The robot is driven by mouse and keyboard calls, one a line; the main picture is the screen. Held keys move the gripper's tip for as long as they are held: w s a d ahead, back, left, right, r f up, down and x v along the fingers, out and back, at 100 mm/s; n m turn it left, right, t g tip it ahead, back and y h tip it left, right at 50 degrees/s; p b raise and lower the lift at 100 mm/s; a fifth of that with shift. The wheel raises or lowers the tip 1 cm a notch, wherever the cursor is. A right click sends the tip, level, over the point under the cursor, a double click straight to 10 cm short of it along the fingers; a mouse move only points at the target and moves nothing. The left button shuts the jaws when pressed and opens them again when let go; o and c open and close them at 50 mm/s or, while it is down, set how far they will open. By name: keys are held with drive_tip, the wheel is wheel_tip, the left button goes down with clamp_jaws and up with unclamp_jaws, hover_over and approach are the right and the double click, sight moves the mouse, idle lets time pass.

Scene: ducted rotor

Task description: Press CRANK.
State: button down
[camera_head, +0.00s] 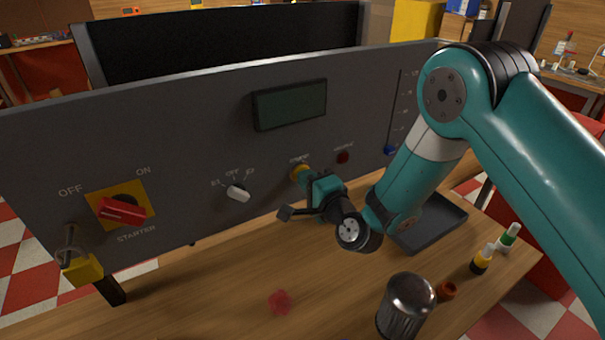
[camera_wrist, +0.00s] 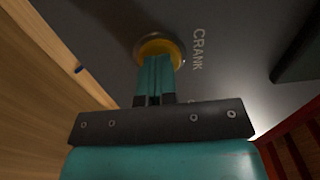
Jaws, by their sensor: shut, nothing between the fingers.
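The CRANK button is a round yellow button (camera_wrist: 158,47) in a metal ring, with the label CRANK beside it in the wrist view. In the head view the yellow button (camera_head: 299,172) is on the dark upright panel (camera_head: 200,130), right of the selector knob. My gripper (camera_wrist: 155,66) is shut and empty, with its fingertips in front of the button and overlapping its lower part. They look to be at or very close to its face; whether they touch, I cannot tell. In the head view my gripper (camera_head: 306,176) hides part of the button.
The panel also holds a red STARTER switch (camera_head: 122,210), a white selector knob (camera_head: 237,192), a dark screen (camera_head: 290,104), a red lamp (camera_head: 343,157) and a slider scale. A padlock hangs at left. A metal cup (camera_head: 406,308), small bottles and a dark tray (camera_head: 432,235) stand on the bench.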

drive_tip(key=b+v, duration=0.7)
drive_tip(key=b, duration=0.4)
idle(0.5)
idle(0.4)
drive_tip(key=s+r+n+g+y, duration=0.1)
drive_tip(key=s+r+n+g, duration=0.3)
drive_tip(key=s+n+g, duration=0.4)
drive_tip(key=s+d+n+g+h, duration=0.3)
drive_tip(key=s+d+n, duration=0.2)
drive_tip(key=s+d, duration=0.2)
drive_tip(key=s+d+n+g+h, duration=0.3)
drive_tip(key=s+d+n+g, duration=0.1)
drive_tip(key=s, duration=0.7)
drive_tip(key=d+n, duration=0.1)
drive_tip(key=d, duration=0.1)
drive_tip(key=shift+d+r+h, duration=0.35)
drive_tip(key=shift+r+h, duration=0.05)
